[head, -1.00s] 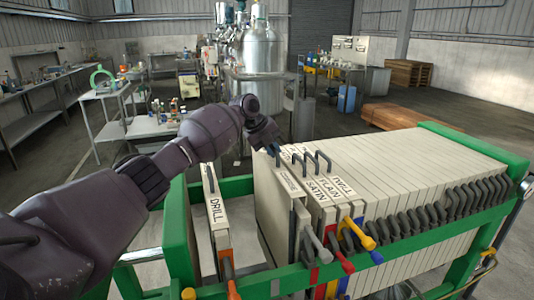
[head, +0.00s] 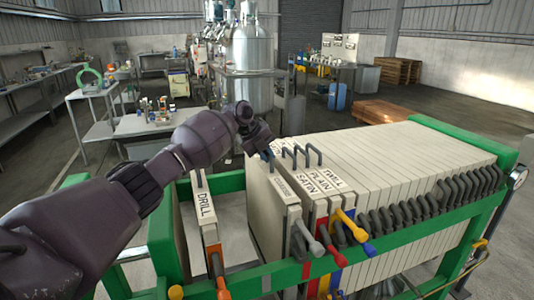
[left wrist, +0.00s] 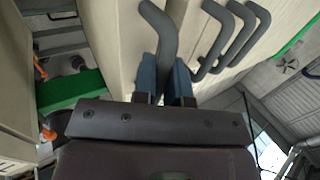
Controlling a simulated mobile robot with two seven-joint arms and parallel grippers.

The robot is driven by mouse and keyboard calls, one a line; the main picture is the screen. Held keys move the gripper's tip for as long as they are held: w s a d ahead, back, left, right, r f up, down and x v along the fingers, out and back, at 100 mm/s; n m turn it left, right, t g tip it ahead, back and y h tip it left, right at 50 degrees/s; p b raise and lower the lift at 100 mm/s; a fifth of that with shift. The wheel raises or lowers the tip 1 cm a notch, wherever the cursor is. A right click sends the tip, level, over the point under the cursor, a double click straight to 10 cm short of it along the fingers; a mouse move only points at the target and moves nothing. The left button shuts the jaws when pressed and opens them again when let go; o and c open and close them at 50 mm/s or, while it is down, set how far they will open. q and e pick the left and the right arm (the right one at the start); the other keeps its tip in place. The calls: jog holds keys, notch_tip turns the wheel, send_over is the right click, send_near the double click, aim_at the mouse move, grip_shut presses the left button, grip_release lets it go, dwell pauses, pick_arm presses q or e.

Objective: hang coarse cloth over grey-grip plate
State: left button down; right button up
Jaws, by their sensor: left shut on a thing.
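The grey-grip plate (head: 281,210) is a pale plate with grey side grips. It stands upright in the green press frame, against the left end of the plate pack, and its small top label seems to read COARSE. My left gripper (head: 267,152) is at this plate's top hook handle. In the left wrist view my left gripper (left wrist: 166,82) has its blue-grey fingers closed on the dark hook handle (left wrist: 158,38). I cannot make out a separate loose cloth. My right gripper is not in view.
The DRILL plate (head: 205,215) with orange grips stands apart at left, with an open gap before the grey-grip plate. Plates labelled SATIN, PLAIN and TWILL (head: 331,177) stand close on its right. The green rail (head: 355,258) runs along the front.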

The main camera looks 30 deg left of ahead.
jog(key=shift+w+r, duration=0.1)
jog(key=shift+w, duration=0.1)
pick_arm(q)
jog(key=c, duration=1.1)
grip_release()
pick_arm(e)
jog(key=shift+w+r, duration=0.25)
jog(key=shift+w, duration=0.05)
